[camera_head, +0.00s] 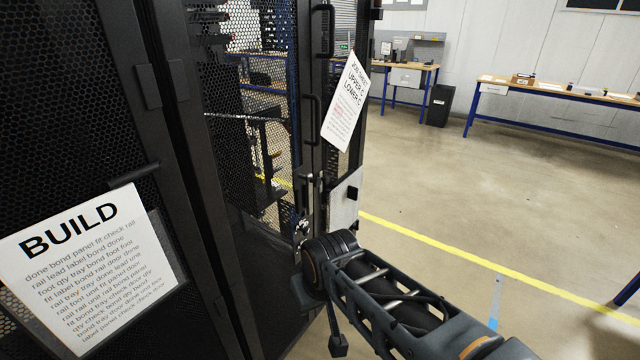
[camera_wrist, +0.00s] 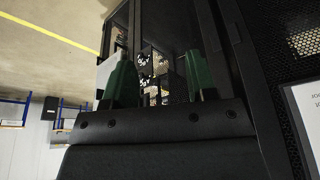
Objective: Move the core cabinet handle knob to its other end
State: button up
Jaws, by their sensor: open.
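The black mesh-door cabinet (camera_head: 255,190) stands at the left and centre of the head view. Dark vertical bar handles, one lower (camera_head: 306,120) and one higher (camera_head: 326,30), sit on its narrow edge posts. Small metal fittings (camera_head: 312,180) show below the lower handle; I cannot tell whether one is the handle knob. My arm reaches from the lower right toward the cabinet, and its wrist hides part of the post. In the wrist view, the green fingers of my gripper (camera_wrist: 160,80) are apart, with no held object visible, facing the dark cabinet frame.
A BUILD sheet (camera_head: 90,265) hangs on the left cabinet door, and another sheet (camera_head: 346,100) hangs near the handles. A pale panel (camera_head: 345,203) stands beside the post. Open floor (camera_head: 450,170) lies right, with benches (camera_head: 550,88) and a black bin (camera_head: 440,105) behind.

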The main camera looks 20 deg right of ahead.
aim_at(319, 183)
jog(key=shift+c, duration=0.2)
